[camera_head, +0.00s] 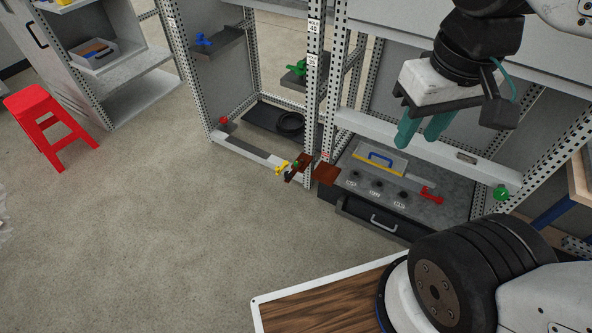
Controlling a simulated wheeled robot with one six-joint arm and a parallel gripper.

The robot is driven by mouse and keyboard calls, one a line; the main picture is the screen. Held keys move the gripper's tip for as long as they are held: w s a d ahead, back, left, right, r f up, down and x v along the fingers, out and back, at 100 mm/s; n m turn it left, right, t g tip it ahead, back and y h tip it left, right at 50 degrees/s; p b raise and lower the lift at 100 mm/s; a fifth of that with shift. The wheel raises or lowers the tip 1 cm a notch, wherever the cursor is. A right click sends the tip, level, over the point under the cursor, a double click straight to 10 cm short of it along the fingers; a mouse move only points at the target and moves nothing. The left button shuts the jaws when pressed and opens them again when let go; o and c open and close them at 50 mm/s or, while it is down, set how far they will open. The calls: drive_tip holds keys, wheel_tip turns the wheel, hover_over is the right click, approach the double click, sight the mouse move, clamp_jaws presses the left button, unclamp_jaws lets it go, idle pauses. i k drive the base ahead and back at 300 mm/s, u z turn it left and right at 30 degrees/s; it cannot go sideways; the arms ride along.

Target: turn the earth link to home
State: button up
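No label in view names the earth link. A brown, copper-like link piece (300,167) with a small green part sits low at the cabinet post, with a yellow handle (281,169) at its left. A separate brown plate (326,173) lies just right of the post. I cannot tell which position the link is in. My gripper (421,137) has two teal fingers pointing down with a gap between them. It is empty and appears, in the picture, up and right of the brown pieces, over the right-hand bay, apart from them.
A grey panel (378,210) in the right bay carries several black knobs, a red lever (431,196) and a blue-handled box (380,161). A white crossbar (465,157) spans above it. A green knob (502,194) is at right. A red stool (45,118) stands left; the floor between is clear.

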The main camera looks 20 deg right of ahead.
sight(297, 165)
drive_tip(key=u, duration=0.85)
drive_tip(key=i, duration=0.55)
drive_tip(key=z, duration=0.2)
